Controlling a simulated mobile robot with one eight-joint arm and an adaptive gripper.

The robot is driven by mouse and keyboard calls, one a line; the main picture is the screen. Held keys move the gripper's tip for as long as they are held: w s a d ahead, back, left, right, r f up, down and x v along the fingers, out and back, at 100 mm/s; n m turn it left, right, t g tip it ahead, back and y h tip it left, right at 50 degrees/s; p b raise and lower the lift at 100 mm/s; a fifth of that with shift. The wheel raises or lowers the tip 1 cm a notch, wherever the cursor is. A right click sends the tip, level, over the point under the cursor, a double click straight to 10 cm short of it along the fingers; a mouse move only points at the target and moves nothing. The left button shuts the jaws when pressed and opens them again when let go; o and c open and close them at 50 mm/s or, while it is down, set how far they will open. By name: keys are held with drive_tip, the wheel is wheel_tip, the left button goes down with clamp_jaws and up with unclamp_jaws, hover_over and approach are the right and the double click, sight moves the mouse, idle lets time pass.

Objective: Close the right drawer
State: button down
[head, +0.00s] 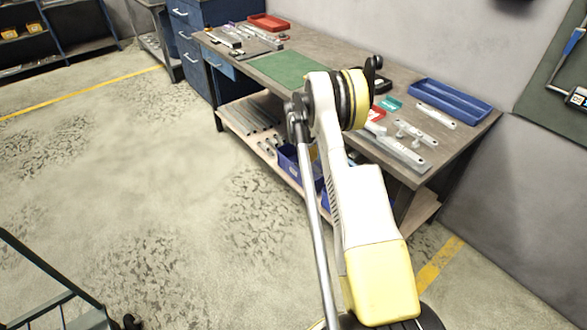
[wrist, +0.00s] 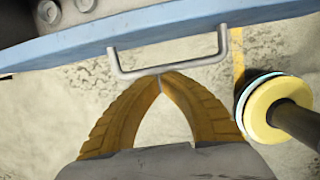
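The right drawer's blue front (wrist: 180,30) crosses the top of the wrist view, with a grey bar handle (wrist: 170,68) on it. Grey metal parts show behind the front at the upper left, so the drawer appears to stand open. My gripper (wrist: 160,76) has yellow-brown fingers whose tips meet, with nothing seen between them. The tips are at the handle's bar; I cannot tell whether they touch it. In the head view my arm hides the gripper and most of the right drawer area under the workbench (head: 318,48).
The left drawer (head: 219,64) is under the bench's far end, near a blue cabinet (head: 190,45). On the bench are a green mat (head: 285,68), a blue tray (head: 450,102), a red tray (head: 268,22) and metal brackets. Blue bins (head: 289,160) sit on the lower shelf.

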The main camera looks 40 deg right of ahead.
drive_tip(key=d, duration=0.7)
drive_tip(key=shift+w+b, duration=0.15)
drive_tip(key=shift+b, duration=0.15)
